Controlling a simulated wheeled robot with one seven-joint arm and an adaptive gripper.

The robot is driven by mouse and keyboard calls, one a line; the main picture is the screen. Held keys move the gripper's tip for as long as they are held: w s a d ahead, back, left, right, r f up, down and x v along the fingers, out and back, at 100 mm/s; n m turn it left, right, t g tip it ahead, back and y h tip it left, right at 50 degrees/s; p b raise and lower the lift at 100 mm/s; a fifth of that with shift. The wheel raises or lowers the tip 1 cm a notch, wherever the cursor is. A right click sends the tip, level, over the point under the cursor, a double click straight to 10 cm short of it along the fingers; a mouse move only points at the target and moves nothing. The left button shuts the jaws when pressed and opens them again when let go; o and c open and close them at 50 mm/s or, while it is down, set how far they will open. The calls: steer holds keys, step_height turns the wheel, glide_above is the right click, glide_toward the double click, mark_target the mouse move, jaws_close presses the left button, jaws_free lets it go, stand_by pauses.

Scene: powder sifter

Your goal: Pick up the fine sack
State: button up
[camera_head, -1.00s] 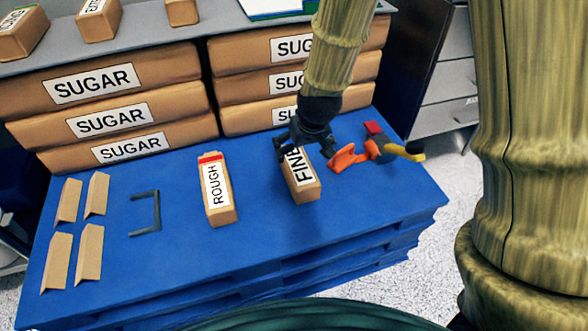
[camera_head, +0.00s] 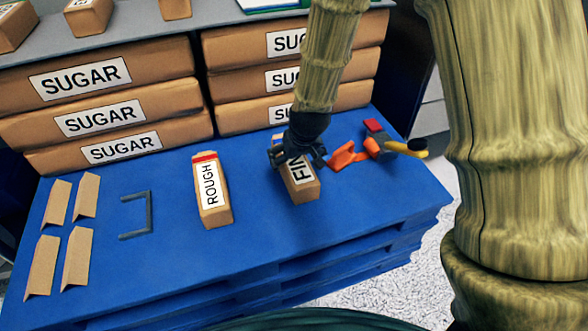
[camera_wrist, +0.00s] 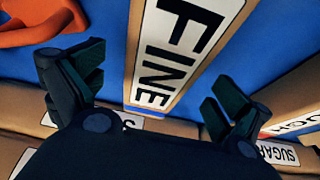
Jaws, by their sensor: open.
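The fine sack (camera_head: 302,187) is a small tan block with a white FINE label, lying on the blue pallet (camera_head: 330,226). In the wrist view the sack (camera_wrist: 182,50) runs between my two fingers, label toward the camera. My gripper (camera_head: 297,160) is open over the far part of the sack and hides some of its label. In the wrist view one finger of my gripper (camera_wrist: 152,95) is on each side of the sack, with visible gaps; contact cannot be seen.
The rough sack (camera_head: 211,190) lies to the left. An orange tool (camera_head: 345,155) lies close to the right. SUGAR sacks (camera_head: 108,115) are stacked behind. A dark bracket (camera_head: 148,214) and several tan angled pieces (camera_head: 77,257) lie farther left. The pallet's front is clear.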

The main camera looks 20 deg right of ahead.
steer(key=b+x, duration=0.1)
steer(key=x, duration=0.2)
steer(key=shift+f, duration=0.1)
steer(key=c, duration=1.8)
steer(key=shift+w, duration=0.1)
steer(key=shift+c, duration=0.5)
